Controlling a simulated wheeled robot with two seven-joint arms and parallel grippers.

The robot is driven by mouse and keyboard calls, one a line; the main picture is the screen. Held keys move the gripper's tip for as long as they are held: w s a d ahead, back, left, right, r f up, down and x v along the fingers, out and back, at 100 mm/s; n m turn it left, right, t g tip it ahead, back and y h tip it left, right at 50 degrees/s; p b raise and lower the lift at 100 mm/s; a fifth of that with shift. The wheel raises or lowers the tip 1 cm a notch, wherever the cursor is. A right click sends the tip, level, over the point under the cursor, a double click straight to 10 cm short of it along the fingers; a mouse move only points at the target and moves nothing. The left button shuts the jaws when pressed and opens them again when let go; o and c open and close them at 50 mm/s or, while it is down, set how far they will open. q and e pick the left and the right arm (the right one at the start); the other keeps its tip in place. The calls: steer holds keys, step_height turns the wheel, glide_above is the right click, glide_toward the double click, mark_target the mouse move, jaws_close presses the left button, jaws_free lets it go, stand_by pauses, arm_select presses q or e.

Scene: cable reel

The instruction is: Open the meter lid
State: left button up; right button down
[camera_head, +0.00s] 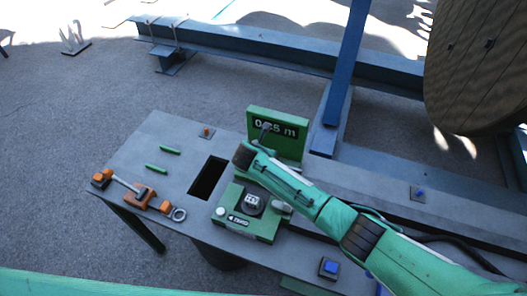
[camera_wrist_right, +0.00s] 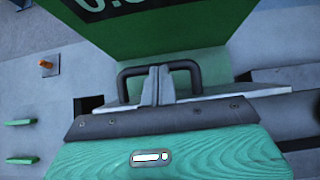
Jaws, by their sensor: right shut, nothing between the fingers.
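The meter's green lower body (camera_head: 246,226) sits on the grey table, with a dark round part and a small white number window on top. The panel also fills the top of the right wrist view (camera_wrist_right: 160,30). I cannot tell which part is the lid. My right gripper (camera_head: 266,127) is in front of the panel. Its fingers (camera_wrist_right: 158,78) are shut and empty; contact with the panel cannot be judged. My right forearm hides part of the meter. My left gripper is not in view.
A rectangular hole (camera_head: 208,178) lies left of the meter. A blue button (camera_head: 329,267) is at the front right. A large wooden reel (camera_head: 478,70) stands at the back right.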

steer(key=shift+s, duration=0.1)
steer(key=b+v, duration=0.2)
steer(key=v, duration=1.1)
steer(key=shift+s+r+b, duration=0.2)
steer(key=shift+s+b, duration=0.05)
steer(key=shift+b, duration=0.1)
steer(key=shift+a, duration=0.1)
